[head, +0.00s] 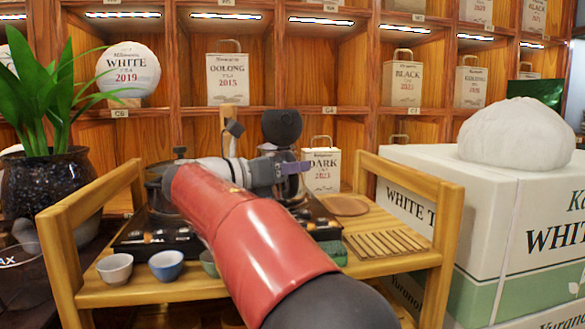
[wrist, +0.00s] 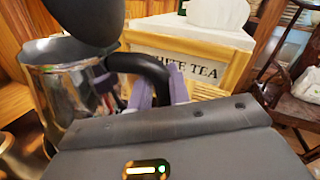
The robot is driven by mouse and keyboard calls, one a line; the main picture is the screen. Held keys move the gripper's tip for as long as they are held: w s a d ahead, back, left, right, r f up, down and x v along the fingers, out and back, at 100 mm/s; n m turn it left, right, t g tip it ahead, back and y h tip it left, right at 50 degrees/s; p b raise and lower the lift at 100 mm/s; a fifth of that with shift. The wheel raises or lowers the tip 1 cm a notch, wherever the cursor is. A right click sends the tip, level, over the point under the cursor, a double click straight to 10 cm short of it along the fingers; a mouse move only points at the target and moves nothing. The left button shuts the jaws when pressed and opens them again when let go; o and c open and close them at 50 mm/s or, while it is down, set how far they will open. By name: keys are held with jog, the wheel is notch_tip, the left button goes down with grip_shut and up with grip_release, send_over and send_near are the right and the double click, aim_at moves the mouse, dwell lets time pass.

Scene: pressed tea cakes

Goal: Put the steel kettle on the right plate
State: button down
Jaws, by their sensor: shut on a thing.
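The steel kettle (wrist: 75,85) stands out in the left of the wrist view, shiny, with a black curved handle (wrist: 143,62). My gripper (wrist: 160,88) has its purple fingers on either side of this handle and is shut on it. In the head view my gripper (head: 294,167) is over the back of the wooden tea stand, and my red arm hides much of what lies beneath. Two dark burner units show: the left one (head: 140,242) and the right one (head: 322,222), both partly covered. I cannot tell whether the kettle touches a plate.
Small cups, one white (head: 115,268) and one blue (head: 166,265), stand at the stand's front left. A slatted tray (head: 388,243) and a round wooden coaster (head: 345,205) lie on the right. A large white tea box (head: 430,165) stands beyond, a potted plant (head: 48,180) at left.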

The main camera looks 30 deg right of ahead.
jog(key=c, duration=1.6)
grip_release()
jog(key=shift+r, duration=0.1)
jog(key=shift+f, duration=0.2)
jog(key=shift+s+a+r+p, duration=0.15)
jog(key=shift+a+p, duration=0.75)
jog(key=shift+a, duration=0.95)
jog(key=shift+s+a+f+p, duration=0.1)
jog(key=shift+s+a+p, duration=0.1)
jog(key=shift+a+p, duration=1.2)
jog(key=shift+s+a+r+p, duration=0.15)
jog(key=shift+a+p, duration=0.3)
jog(key=shift+a, duration=1.8)
jog(key=shift+f, duration=0.15)
